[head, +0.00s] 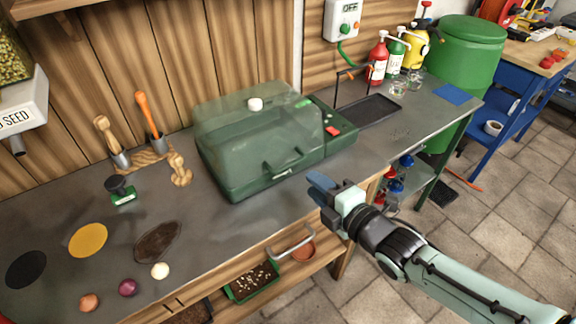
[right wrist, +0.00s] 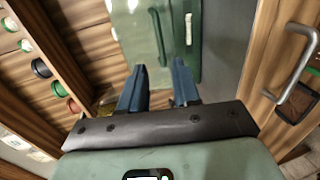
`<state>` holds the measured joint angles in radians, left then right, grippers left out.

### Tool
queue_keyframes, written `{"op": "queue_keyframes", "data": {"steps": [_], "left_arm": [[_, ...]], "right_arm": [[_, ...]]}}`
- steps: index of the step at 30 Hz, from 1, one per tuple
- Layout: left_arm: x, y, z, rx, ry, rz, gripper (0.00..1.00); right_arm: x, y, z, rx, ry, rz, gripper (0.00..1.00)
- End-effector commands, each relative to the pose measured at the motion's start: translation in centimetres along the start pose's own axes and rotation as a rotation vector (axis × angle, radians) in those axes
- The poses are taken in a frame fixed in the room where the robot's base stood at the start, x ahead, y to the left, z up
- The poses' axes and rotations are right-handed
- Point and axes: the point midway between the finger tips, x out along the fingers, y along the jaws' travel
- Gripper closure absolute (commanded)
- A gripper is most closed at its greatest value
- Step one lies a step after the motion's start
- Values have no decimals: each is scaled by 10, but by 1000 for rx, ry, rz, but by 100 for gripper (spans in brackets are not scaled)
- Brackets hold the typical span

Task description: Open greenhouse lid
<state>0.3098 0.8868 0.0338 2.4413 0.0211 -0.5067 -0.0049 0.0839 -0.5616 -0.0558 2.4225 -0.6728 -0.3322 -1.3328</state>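The greenhouse (head: 262,184) is a green box on the grey workbench, with a translucent lid (head: 240,125) that sits closed on its base. A white knob (head: 255,104) is on top of the lid, and a dark handle (head: 283,170) is on its front. My right gripper (head: 320,181) is just right of the greenhouse's front edge, apart from it. In the right wrist view its blue fingers (right wrist: 158,88) are spread with nothing between them, and the greenhouse front with the handle (right wrist: 158,38) lies beyond the fingertips. My left gripper is out of view.
The control box (head: 335,126) adjoins the greenhouse's right side, with a dark tray (head: 369,111) beyond. Spray bottles (head: 378,58) stand at the back right. Hand tools (head: 150,116) and coloured discs (head: 88,240) are to the left. A drawer handle (head: 290,245) sticks out below the bench.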

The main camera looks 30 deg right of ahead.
Motion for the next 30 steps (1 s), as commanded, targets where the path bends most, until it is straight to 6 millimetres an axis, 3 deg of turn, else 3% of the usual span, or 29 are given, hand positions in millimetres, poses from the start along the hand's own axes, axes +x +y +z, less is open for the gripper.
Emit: {"op": "queue_keyframes", "data": {"steps": [9,15,28,29,30], "left_arm": [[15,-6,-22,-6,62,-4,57],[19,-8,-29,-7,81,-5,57],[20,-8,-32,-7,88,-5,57],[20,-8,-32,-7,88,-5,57],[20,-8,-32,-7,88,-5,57]], "right_arm": [[70,-3,0,2,0,-4,68],[97,-2,0,3,0,-3,68],[106,-1,0,3,-1,-1,68],[106,-1,0,3,-1,-1,75],[106,-1,0,3,-1,-1,88]]}}
